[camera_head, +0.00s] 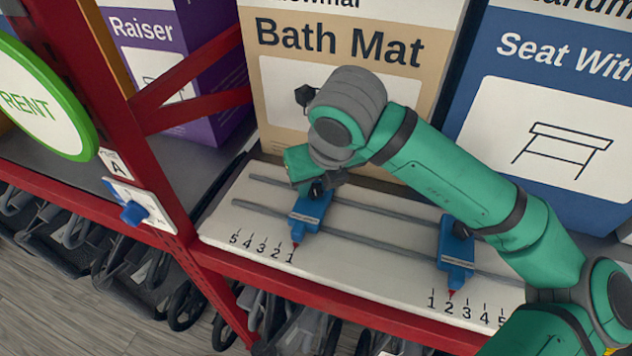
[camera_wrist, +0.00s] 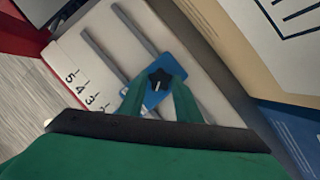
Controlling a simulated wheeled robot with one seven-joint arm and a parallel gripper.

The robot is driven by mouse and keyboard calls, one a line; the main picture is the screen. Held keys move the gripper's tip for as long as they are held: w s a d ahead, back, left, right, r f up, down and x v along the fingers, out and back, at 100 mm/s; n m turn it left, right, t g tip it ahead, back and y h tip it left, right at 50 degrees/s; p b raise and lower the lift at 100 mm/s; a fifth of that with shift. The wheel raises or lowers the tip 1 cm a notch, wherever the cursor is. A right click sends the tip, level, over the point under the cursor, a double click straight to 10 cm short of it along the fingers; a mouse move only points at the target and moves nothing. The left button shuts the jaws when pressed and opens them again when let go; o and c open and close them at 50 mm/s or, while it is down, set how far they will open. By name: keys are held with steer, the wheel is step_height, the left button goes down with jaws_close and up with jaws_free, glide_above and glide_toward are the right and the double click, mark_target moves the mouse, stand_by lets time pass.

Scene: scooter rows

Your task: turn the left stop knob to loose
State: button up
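The left stop (camera_head: 312,210) is a blue block on two grey rails, its red pointer by the 1 of the left scale. Its black star-shaped knob (camera_wrist: 159,79) has a short white line and shows between my green fingers in the wrist view. My gripper (camera_wrist: 159,85) is over the left stop, with one finger on each side of the knob. The fingers stand apart; I cannot tell if they touch it. In the head view my gripper (camera_head: 312,185) partly hides the knob.
The white board (camera_head: 225,222) lies on a red-framed shelf. A Bath Mat box (camera_head: 270,100) and a blue seat box (camera_head: 500,80) stand behind it. A red post (camera_head: 85,95) at left carries a plate with a blue knob (camera_head: 133,212). Folded scooters (camera_head: 160,280) stand below.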

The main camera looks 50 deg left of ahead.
steer(key=shift+n, duration=0.3)
steer(key=n, duration=0.1)
steer(key=n+g, duration=0.1)
steer(key=shift+w+n, duration=0.2)
steer(key=shift+n, duration=0.1)
steer(key=n+g, duration=0.1)
steer(key=n, duration=0.2)
steer(key=shift+w+r+n+g, duration=0.1)
steer(key=shift+w+n+g, duration=0.05)
steer(key=shift+n+g, duration=0.25)
steer(key=n+g, duration=0.1)
steer(key=n, duration=0.2)
steer(key=n+g+h, duration=0.1)
steer(key=n, duration=0.2)
steer(key=shift+w+a, duration=0.15)
steer(key=shift+w, duration=0.05)
steer(key=n, duration=0.2)
steer(key=n+h, duration=0.1)
steer(key=n, duration=0.1)
steer(key=n+g+h, duration=0.1)
steer(key=shift+w+a+n, duration=0.1)
steer(key=shift+a+n, duration=0.15)
steer(key=shift+n, duration=0.15)
steer(key=shift+a+n+h, duration=0.1)
steer(key=shift+n+h, duration=0.6)
steer(key=shift+n, duration=1.5)
